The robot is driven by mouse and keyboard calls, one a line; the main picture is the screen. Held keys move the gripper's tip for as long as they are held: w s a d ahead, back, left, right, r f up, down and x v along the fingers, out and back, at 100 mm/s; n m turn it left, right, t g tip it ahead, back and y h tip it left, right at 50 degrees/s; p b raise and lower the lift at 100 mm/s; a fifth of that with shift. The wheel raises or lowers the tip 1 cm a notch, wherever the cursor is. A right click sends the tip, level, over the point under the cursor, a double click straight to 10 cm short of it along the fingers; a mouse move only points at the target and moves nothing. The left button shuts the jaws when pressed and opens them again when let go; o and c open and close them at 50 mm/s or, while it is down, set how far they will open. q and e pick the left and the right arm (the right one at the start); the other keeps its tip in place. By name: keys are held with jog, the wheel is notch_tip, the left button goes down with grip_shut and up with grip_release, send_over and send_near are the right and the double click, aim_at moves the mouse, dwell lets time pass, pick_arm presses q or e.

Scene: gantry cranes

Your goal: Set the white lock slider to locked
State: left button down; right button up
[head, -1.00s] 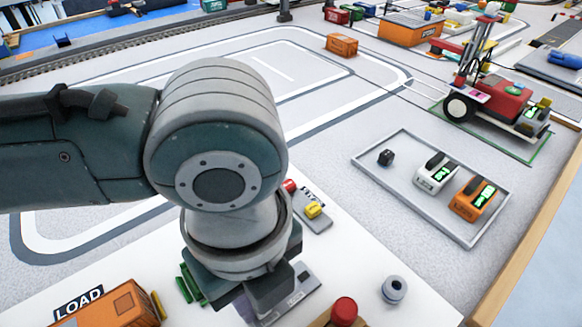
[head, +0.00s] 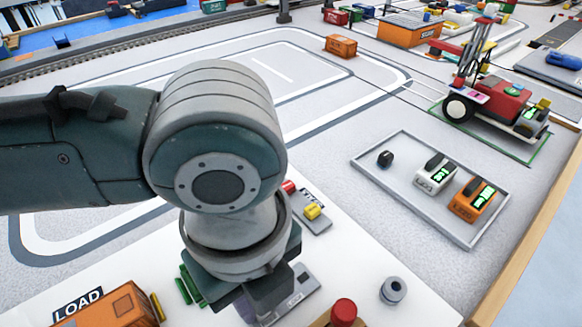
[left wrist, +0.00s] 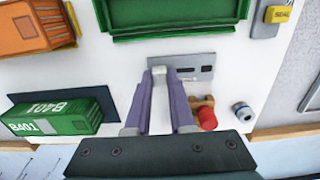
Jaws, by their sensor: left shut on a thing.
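The white lock slider (left wrist: 159,71) is a small pale block at the left end of a grey plate (left wrist: 195,60) in the left wrist view. Dark slots and marks show on the plate to its right. My left gripper (left wrist: 160,75) has its two purple fingers shut on the slider, one on each side. In the head view my left arm and wrist hide the slider. There, part of the grey plate (head: 300,287) shows right of my left gripper (head: 250,308), whose fingertips are mostly hidden. My right gripper is in neither view.
A red knob (left wrist: 207,118) and a grey round knob (left wrist: 241,110) stand close right of my fingers. A green tray (left wrist: 125,37) lies beyond the plate. A green container (left wrist: 70,115) and an orange container (left wrist: 30,28) lie to the left.

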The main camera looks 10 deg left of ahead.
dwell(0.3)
pick_arm(q)
jog(key=w+d, duration=0.1)
jog(key=w+d+b, duration=0.1)
jog(key=w, duration=0.1)
jog(key=shift+w+d+b, duration=0.2)
jog(key=shift+d+b, duration=0.1)
jog(key=c, duration=0.8)
grip_release()
jog(key=shift+o, duration=0.2)
notch_tip(320, 180, up, 10)
jog(key=p, duration=0.3)
